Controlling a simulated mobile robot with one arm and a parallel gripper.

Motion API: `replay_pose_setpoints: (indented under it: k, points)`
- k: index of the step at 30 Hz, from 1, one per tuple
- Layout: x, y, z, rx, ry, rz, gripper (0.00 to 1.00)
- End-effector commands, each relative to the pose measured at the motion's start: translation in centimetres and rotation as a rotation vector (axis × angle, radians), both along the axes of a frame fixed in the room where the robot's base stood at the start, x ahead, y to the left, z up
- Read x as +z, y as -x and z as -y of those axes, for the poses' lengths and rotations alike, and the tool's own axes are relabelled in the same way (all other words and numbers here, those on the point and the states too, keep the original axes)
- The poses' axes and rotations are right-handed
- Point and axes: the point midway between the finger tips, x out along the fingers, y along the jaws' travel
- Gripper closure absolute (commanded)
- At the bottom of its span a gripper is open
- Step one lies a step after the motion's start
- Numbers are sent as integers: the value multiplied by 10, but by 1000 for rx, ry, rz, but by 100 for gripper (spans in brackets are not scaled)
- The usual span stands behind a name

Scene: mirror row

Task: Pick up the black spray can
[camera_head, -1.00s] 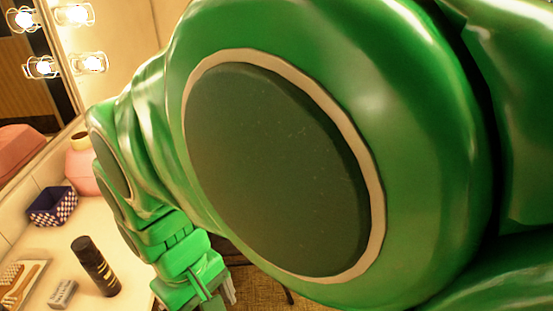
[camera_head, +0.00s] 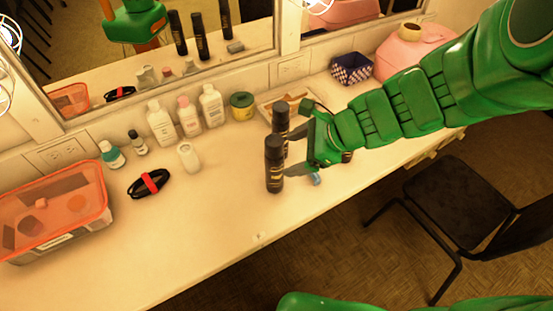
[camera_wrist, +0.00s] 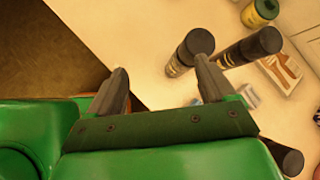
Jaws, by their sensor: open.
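A black spray can (camera_head: 274,165) with gold marks stands upright near the front of the counter, just left of my gripper (camera_head: 296,153). A second black can (camera_head: 281,122) stands behind it, partly hidden. In the wrist view my gripper (camera_wrist: 160,72) is open, with nothing between its fingers. One black can (camera_wrist: 184,58) shows just beyond the right fingertip, which overlaps it; I cannot tell if they touch. Another can (camera_wrist: 247,48) is farther right, and a third dark can (camera_wrist: 287,157) is partly hidden at the lower right.
A wooden tray (camera_head: 270,100), white bottles (camera_head: 211,106) and a green jar (camera_head: 242,106) line the back by the mirror. A red-lidded box (camera_head: 50,210) and a black cable bundle (camera_head: 149,184) are left. A chair (camera_head: 460,205) stands right. The counter's front middle is clear.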

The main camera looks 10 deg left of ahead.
Motion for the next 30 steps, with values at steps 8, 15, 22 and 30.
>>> replay_pose_setpoints:
  k: [8,15,22,30]
  points:
    - [-25,-41,-12,-329,-75,-187,17]
    - [-33,-49,-16,-383,-82,-217,17]
    - [-45,-51,-28,-379,-84,-218,17]
    - [-53,-56,-39,-378,-82,-215,17]
